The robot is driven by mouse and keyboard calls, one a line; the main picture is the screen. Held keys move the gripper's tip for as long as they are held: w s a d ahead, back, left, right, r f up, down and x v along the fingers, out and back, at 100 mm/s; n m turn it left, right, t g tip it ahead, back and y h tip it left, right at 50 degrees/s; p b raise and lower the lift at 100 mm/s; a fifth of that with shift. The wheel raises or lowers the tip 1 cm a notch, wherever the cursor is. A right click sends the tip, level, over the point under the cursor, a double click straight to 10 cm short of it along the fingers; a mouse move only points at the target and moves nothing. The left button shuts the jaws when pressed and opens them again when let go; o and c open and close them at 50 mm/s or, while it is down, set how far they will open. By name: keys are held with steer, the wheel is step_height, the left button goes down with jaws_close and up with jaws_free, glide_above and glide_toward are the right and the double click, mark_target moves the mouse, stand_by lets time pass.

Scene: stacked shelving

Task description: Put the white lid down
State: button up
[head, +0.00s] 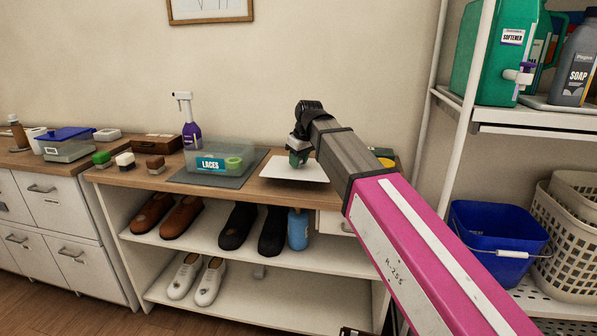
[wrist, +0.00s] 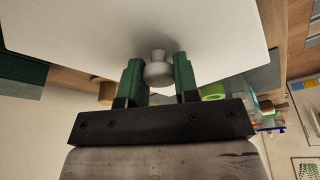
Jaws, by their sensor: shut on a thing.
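The white lid (head: 310,172) is a flat square plate over the right part of the wooden bench top. It also fills the upper part of the wrist view (wrist: 100,30). Its round grey-white knob (wrist: 158,74) sits between the green fingers of my gripper (wrist: 158,82), which is shut on it. In the head view my gripper (head: 297,160) points down at the lid's middle. The lid looks level and close to the bench top; I cannot tell whether it touches.
Left of the lid, an open clear LACES box (head: 195,165) holding a green roll stands on a grey mat (head: 255,162). A purple spray bottle (head: 186,122) and brushes (head: 124,160) are farther left. Shoes fill the shelf below. A yellow item (head: 387,162) shows behind my arm.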

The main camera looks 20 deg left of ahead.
mark_target(299, 170)
steer(key=shift+f, duration=2.05)
steer(key=shift+f, duration=0.1)
steer(key=o, duration=0.9)
steer(key=shift+o, duration=0.2)
steer(key=v, duration=1.2)
steer(key=shift+w, duration=0.1)
